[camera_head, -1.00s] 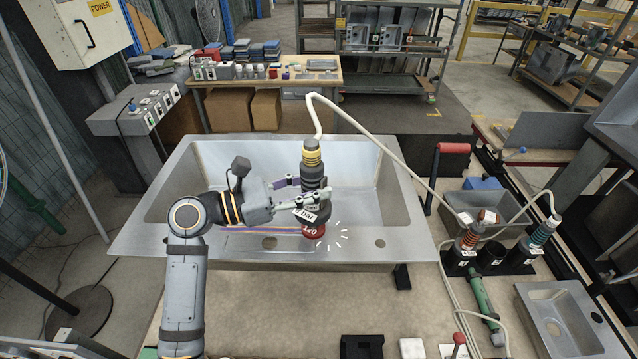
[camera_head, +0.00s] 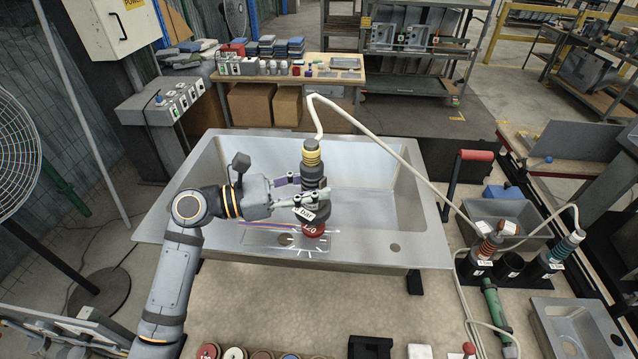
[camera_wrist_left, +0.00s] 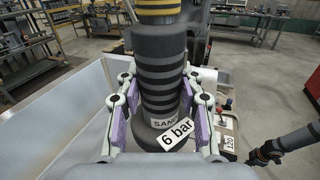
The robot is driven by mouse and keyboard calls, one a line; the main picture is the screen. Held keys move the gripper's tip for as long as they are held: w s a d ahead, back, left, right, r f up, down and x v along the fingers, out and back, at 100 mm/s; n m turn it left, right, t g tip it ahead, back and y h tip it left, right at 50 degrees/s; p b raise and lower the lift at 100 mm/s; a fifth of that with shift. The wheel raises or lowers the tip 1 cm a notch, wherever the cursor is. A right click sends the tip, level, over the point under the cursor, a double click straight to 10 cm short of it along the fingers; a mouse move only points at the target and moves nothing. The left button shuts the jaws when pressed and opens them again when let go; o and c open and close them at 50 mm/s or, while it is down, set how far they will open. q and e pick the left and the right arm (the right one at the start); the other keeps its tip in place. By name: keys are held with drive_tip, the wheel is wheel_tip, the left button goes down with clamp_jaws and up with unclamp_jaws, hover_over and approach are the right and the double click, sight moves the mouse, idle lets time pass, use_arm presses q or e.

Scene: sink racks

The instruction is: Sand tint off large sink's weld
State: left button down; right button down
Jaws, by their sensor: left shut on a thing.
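The large steel sink (camera_head: 420,224) lies across the bench, its front ledge towards me. A thin blue and red tint streak (camera_head: 268,226) runs along that ledge, left of the sander. The sander (camera_head: 312,172) is an upright dark cylinder with yellow rings, a "6 bar" tag and a red disc (camera_head: 313,229) at its base. The disc is at the ledge, with white spark-like marks beside it. My left gripper (camera_head: 308,193) is shut around the sander's body. In the left wrist view its purple pads press both sides of the sander (camera_wrist_left: 160,80), which hides the disc and weld.
A pale hose (camera_head: 385,140) runs from the sander's top to the right. Tool holders (camera_head: 510,265) and a small sink (camera_head: 575,325) stand at right. A red-handled lever (camera_head: 474,156) rises beside the large sink. Coloured discs (camera_head: 262,354) line the front edge.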

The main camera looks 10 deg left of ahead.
use_arm(q)
drive_tip(key=shift+a+r, duration=0.1)
drive_tip(key=shift+a, duration=1.35)
drive_tip(key=a+p, duration=0.2)
drive_tip(key=a, duration=0.6)
drive_tip(key=shift+a+p, duration=0.15)
drive_tip(key=shift+p, duration=0.25)
idle(0.4)
drive_tip(key=shift+a, duration=0.1)
